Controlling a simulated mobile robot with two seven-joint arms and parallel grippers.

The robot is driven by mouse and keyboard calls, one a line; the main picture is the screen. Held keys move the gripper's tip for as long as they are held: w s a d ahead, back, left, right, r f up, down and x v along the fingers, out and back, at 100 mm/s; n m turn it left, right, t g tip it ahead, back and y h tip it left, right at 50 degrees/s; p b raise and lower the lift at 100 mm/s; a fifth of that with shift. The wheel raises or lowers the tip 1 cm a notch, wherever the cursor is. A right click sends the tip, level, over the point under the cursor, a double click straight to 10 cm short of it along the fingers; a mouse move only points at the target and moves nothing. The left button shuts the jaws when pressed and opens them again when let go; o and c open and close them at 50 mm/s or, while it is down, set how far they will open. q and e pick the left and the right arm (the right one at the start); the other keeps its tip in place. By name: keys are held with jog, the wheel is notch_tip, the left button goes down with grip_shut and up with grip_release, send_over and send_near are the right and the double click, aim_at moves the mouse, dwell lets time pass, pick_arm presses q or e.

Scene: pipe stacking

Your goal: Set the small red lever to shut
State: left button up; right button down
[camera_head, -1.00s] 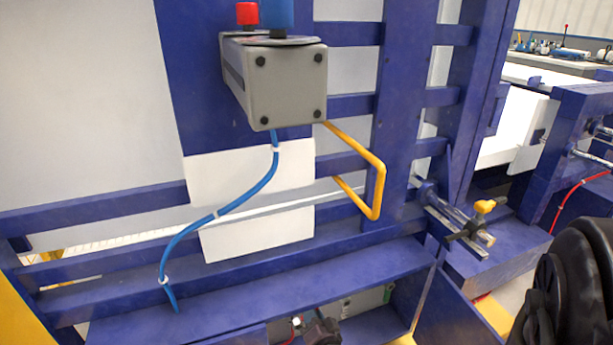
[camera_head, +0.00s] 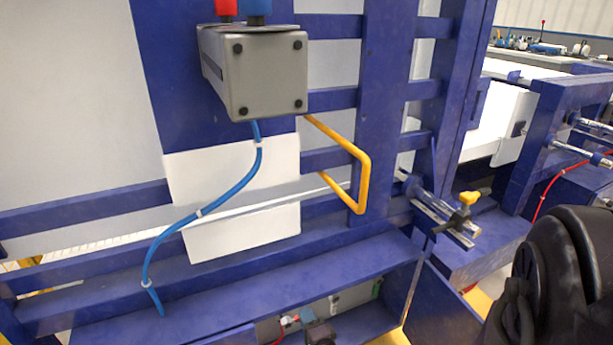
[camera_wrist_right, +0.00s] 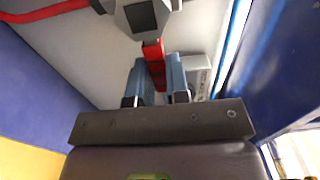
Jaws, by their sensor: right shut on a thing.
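The small red lever (camera_wrist_right: 154,63) hangs from a grey valve body (camera_wrist_right: 143,17) in the right wrist view. My right gripper (camera_wrist_right: 157,68) is shut on it, with one blue finger on each side. The lever points down between the fingers, slightly tilted. The lever's details are too small to tell there. My left gripper is not in view.
A grey box (camera_head: 255,70) with a blue hose (camera_head: 225,205) is mounted above the opening. A yellow bent bar (camera_head: 364,180) and a yellow-handled valve (camera_head: 468,198) stick out to the right. Blue walls (camera_wrist_right: 285,60) are close on both sides of the gripper. A red hose (camera_wrist_right: 45,12) runs to the valve.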

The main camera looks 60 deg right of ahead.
jog(key=shift+f+m, duration=0.1)
jog(key=shift+m, duration=0.2)
jog(key=c, duration=1.1)
grip_release()
jog(key=shift+a, duration=0.1)
pick_arm(q)
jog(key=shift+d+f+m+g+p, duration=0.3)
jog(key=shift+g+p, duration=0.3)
jog(key=shift+p, duration=0.55)
pick_arm(e)
jog(key=v, duration=1)
jog(key=shift+s, duration=0.35)
jog(key=shift+a, duration=0.15)
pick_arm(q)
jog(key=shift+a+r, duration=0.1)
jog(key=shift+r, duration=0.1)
